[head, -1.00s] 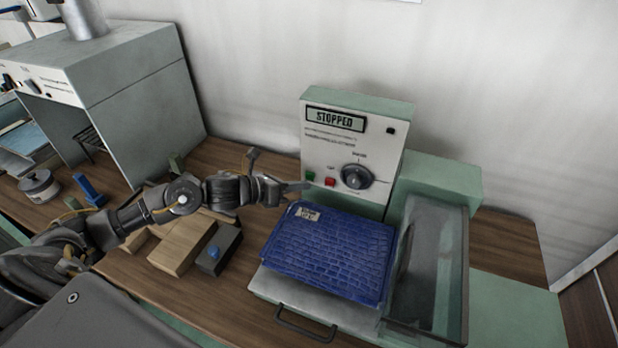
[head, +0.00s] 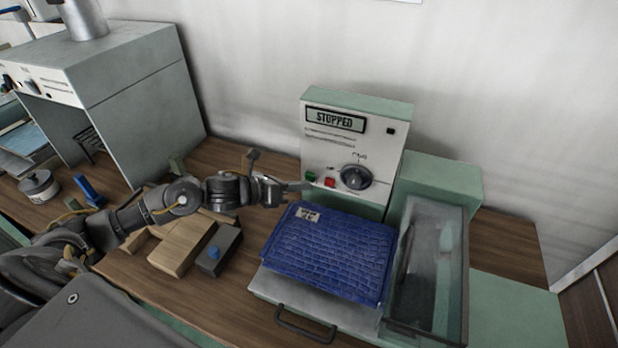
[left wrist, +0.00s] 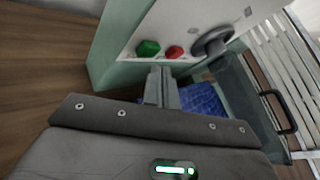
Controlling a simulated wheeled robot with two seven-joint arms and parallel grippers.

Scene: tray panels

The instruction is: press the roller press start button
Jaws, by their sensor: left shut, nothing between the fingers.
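The roller press panel (head: 322,153) stands upright at the back of the bench, and its display (head: 336,119) reads STOPPED. Low on the panel are a green button (head: 310,176), a red button (head: 330,182) and a dark knob (head: 355,177). My left gripper (head: 303,186) is shut and empty, its tips just below and in front of the green button. In the left wrist view, the closed fingers (left wrist: 161,80) point at the panel, below and between the green button (left wrist: 148,48) and red button (left wrist: 174,52). Contact cannot be told. My right gripper is not in view.
A blue textured panel (head: 330,250) lies on the press bed in front of the controls. A clear guard (head: 430,270) stands at its right.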

